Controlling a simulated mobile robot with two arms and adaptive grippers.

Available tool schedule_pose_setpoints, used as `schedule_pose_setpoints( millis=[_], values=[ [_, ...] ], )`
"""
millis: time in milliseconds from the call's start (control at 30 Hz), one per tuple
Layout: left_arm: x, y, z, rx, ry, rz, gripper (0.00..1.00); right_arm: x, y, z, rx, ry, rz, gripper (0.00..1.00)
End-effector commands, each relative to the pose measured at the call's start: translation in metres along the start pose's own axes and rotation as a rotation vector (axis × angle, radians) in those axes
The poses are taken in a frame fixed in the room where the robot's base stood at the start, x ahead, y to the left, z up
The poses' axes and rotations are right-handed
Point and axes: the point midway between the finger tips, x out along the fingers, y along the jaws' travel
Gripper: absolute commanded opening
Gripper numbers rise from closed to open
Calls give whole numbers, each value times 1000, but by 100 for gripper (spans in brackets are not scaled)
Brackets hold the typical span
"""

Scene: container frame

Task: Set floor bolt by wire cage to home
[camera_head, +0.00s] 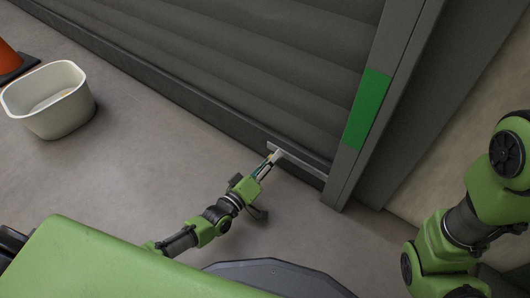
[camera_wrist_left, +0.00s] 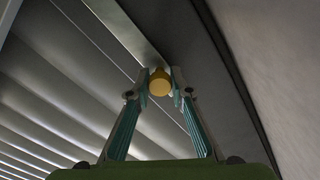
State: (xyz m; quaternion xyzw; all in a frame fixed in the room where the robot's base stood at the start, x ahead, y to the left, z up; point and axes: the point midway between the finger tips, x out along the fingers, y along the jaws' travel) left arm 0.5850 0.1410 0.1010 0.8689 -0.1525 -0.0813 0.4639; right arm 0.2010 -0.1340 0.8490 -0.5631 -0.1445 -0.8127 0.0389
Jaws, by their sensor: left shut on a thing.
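The floor bolt (camera_head: 303,163) is a pale metal bar lying along the foot of a grey roller shutter, reaching toward the door post at the right. It also shows in the left wrist view as a grey strip (camera_wrist_left: 128,28). Its round yellow knob (camera_wrist_left: 160,83) sits between the fingertips of my left gripper (camera_head: 271,157), which is shut on it. In the head view the fingers hide most of the knob. My right arm stands at the right; its gripper is out of view. No wire cage shows.
The shutter (camera_head: 230,55) fills the back, framed by a grey post with a green patch (camera_head: 367,108). A cream bin (camera_head: 60,118) stands on the floor at the left, with an orange cone (camera_head: 8,58) beyond it. The floor between bin and gripper is clear.

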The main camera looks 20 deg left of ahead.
Motion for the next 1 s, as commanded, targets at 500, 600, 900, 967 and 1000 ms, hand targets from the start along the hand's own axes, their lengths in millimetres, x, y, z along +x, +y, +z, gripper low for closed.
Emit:
schedule_pose_setpoints(
  millis=[500, 600, 900, 967, 1000],
  values=[
    [0, 4, 6, 1, -2, 1, 38, 3, 1, 1, -1, -1, 0, 0],
    [0, 4, 6, 0, -1, 1, 38, 3, 1, 1, -1, -1, 0, 0],
    [-20, 3, 7, 0, -4, -2, 38, 2, 1, 2, 0, -3, 2, 0],
    [-32, 3, 7, 1, -4, -2, 38, 2, 1, 2, 0, -2, 2, 0],
    [-40, 3, 7, 0, -3, -2, 38, 2, 1, 2, 0, -2, 1, 0]
  ],
)
